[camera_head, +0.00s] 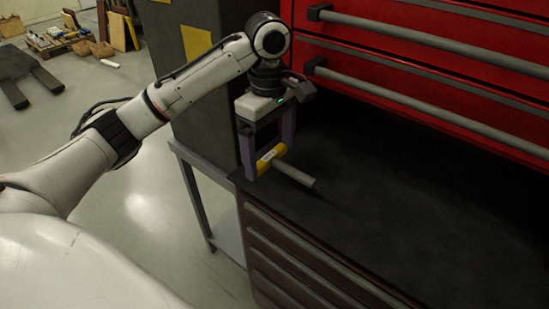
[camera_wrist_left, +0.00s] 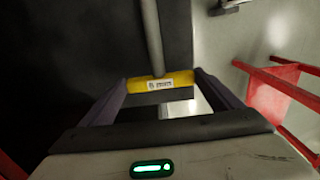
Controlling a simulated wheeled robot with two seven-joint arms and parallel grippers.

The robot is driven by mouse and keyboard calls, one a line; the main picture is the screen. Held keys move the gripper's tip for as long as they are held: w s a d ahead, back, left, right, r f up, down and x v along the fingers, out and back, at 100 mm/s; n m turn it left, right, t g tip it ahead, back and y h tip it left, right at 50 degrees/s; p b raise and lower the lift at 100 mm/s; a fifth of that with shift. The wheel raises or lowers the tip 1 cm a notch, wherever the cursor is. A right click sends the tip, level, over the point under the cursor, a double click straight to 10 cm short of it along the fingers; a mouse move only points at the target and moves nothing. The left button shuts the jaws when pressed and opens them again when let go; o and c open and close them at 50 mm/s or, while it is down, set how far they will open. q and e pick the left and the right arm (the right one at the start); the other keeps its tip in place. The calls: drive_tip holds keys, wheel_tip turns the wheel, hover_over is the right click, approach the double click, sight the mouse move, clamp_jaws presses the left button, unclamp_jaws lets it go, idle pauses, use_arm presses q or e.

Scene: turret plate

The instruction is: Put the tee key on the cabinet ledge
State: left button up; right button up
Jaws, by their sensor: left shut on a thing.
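The tee key has a yellow crossbar with a white label and a grey shaft. In the head view its yellow bar (camera_head: 270,158) sits between the fingers of my left gripper (camera_head: 268,165), and its shaft points down and right over the dark cabinet ledge (camera_head: 400,220). The gripper is shut on the bar's two ends. In the left wrist view the tee key (camera_wrist_left: 160,83) lies across the fingertips of the left gripper (camera_wrist_left: 162,85), with the shaft pointing up. Whether the key touches the ledge I cannot tell. My right gripper is not in view.
A red drawer cabinet (camera_head: 400,55) with grey bar handles rises behind the ledge. Brown drawers (camera_head: 300,260) lie below it. A dark grey box with yellow labels (camera_head: 196,42) stands at the left on a metal table (camera_head: 205,165). The ledge looks clear to the right.

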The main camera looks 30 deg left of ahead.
sight(274, 153)
use_arm(q)
drive_tip(key=shift+w+d, duration=0.1)
drive_tip(key=shift+w, duration=0.55)
drive_tip(key=shift+f, duration=1.75)
drive_tip(key=shift+f, duration=0.15)
drive_tip(key=o, duration=1.1)
wheel_tip(274, 153, up, 12)
drive_tip(key=shift+r, duration=0.15)
